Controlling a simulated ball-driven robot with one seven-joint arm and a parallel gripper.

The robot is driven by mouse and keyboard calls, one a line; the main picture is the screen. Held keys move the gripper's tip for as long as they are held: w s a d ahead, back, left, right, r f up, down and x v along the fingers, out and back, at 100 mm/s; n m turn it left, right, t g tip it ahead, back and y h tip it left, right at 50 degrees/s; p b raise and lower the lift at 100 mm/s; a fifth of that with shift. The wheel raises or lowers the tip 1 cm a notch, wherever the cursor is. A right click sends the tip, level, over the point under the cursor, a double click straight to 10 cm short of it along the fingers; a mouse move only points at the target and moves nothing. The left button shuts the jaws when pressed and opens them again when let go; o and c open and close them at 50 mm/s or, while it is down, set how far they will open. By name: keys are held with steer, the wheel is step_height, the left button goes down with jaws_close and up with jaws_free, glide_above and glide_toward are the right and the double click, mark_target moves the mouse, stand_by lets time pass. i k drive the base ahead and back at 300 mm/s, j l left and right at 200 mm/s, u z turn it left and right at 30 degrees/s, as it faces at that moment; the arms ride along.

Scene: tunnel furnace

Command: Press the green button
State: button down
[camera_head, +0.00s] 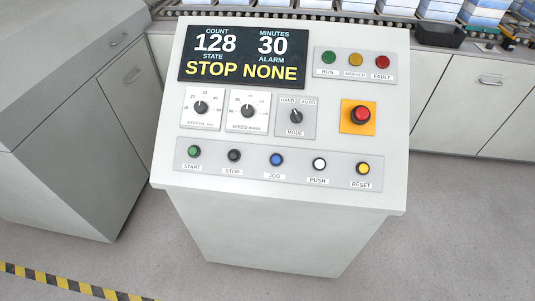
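The green button (194,151) is a small round button with a dark rim, labelled START. It sits at the left end of the button row low on the sloped face of the control console (300,200). A separate green lamp (329,57) labelled RUN is in the upper right panel. The display (243,56) reads count 128, minutes 30, state STOP, alarm NONE. My gripper is not in view, and nothing covers the green button.
Black (235,155), blue (277,160), white (319,164) and yellow (362,168) buttons share the row. A red emergency-stop button (362,114) sits on a yellow plate above. Grey cabinets (60,130) stand at left. The floor (430,240) in front is clear.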

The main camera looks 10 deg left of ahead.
mark_target(193, 152)
steer(key=i+j, duration=0.1)
steer(key=j, duration=0.3)
steer(key=i+j, duration=0.1)
steer(key=j, duration=0.3)
steer(key=i+j, duration=0.1)
steer(key=j, duration=0.3)
steer(key=i+j, duration=0.1)
steer(key=j, duration=0.3)
steer(key=i+j, duration=0.1)
steer(key=j, duration=0.3)
steer(key=i+j, duration=0.1)
steer(key=j, duration=0.3)
